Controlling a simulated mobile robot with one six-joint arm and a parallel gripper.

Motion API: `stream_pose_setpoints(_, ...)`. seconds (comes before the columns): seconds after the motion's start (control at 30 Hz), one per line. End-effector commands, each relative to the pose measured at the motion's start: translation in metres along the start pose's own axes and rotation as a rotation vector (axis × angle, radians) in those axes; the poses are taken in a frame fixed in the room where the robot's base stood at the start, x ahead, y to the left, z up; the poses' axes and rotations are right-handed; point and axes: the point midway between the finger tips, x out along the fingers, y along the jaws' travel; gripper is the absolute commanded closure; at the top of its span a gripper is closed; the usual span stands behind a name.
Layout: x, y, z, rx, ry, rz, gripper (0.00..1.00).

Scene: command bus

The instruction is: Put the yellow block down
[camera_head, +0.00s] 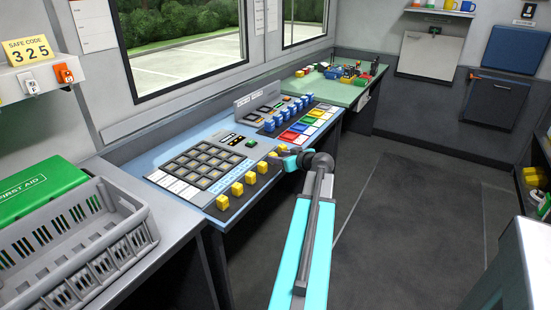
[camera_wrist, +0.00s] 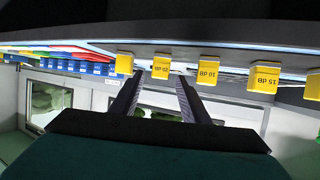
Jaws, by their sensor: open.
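Several yellow blocks (camera_head: 237,188) stand in a row along the front edge of the blue control desk (camera_head: 150,172). In the wrist view, which looks inverted, a yellow block marked 20 dB (camera_wrist: 161,68) shows between and just beyond my open fingertips. Another marked 10 dB (camera_wrist: 209,69) is beside it, and one marked 15 dB (camera_wrist: 265,76) is farther right. My gripper (camera_wrist: 160,84) holds nothing visible between its fingers. In the head view my gripper (camera_head: 281,160) is at the row's far end, partly hidden by my wrist. Contact with a block cannot be told.
Blue blocks (camera_head: 283,116) and coloured tiles (camera_head: 300,128) are farther along the desk. A grey crate (camera_head: 105,250) and green first aid box (camera_head: 35,190) are at left. A green table (camera_head: 345,92) with small items is beyond. The floor at right is clear.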

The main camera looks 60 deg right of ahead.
Motion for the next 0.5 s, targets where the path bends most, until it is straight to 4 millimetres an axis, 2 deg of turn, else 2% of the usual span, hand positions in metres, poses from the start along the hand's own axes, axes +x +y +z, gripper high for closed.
stream_pose_setpoints(0.3, -0.047, -0.001, 0.001, -0.001, 0.000, 0.002, 0.58)
stream_pose_setpoints(0.5, -0.065, 0.000, 0.001, 0.000, 0.000, 0.001, 0.58)
